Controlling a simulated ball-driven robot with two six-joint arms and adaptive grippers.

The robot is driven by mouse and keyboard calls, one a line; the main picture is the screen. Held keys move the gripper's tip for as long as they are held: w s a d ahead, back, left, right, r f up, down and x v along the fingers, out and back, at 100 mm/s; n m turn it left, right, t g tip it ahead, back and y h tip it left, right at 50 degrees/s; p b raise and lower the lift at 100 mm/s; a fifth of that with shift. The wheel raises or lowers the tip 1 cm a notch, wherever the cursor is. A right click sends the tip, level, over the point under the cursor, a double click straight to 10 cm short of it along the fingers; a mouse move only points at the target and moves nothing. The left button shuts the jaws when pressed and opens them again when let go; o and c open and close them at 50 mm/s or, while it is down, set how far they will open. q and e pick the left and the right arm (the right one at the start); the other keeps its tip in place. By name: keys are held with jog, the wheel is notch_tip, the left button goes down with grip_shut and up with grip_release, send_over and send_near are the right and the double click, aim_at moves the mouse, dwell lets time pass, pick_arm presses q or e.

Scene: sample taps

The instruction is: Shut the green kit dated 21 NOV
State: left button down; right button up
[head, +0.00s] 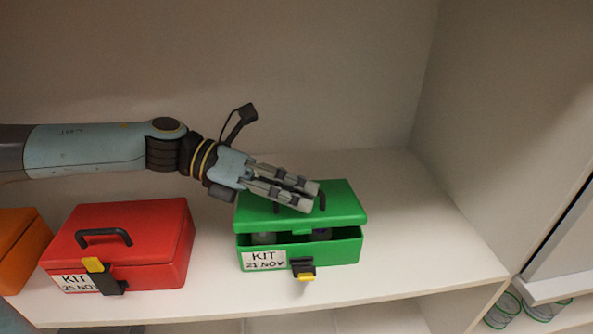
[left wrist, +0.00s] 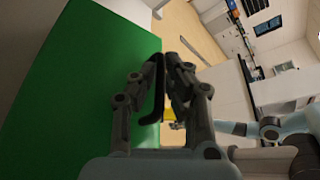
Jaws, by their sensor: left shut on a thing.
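The green kit (head: 342,253) stands on the shelf, its label (head: 264,260) reading KIT 21 NOV. Its lid (head: 345,215) is slightly raised, with a dark gap at the front where pale contents show. Its black and yellow latch (head: 303,270) hangs unfastened at the front. My left gripper (head: 310,196) is over the lid, shut on the black lid handle (left wrist: 156,92), which shows between the fingers in the left wrist view. The fingers hide part of the handle in the head view. My right gripper is not in view.
A red kit (head: 150,225) labelled KIT 25 NOV stands to the left, its lid down. An orange kit (head: 22,245) is at the far left. The shelf (head: 425,225) is clear right of the green kit, up to a side wall (head: 500,130).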

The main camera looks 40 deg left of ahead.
pick_arm(q)
jog(key=shift+s+d+f+m, duration=0.25)
jog(key=shift+f+m, duration=0.05)
jog(key=shift+f, duration=0.3)
jog(key=shift+s+d+f+b, duration=0.15)
jog(key=shift+d+f+b, duration=0.05)
jog(key=shift+f+b, duration=0.2)
jog(key=shift+f, duration=0.15)
jog(key=c, duration=1.7)
grip_release()
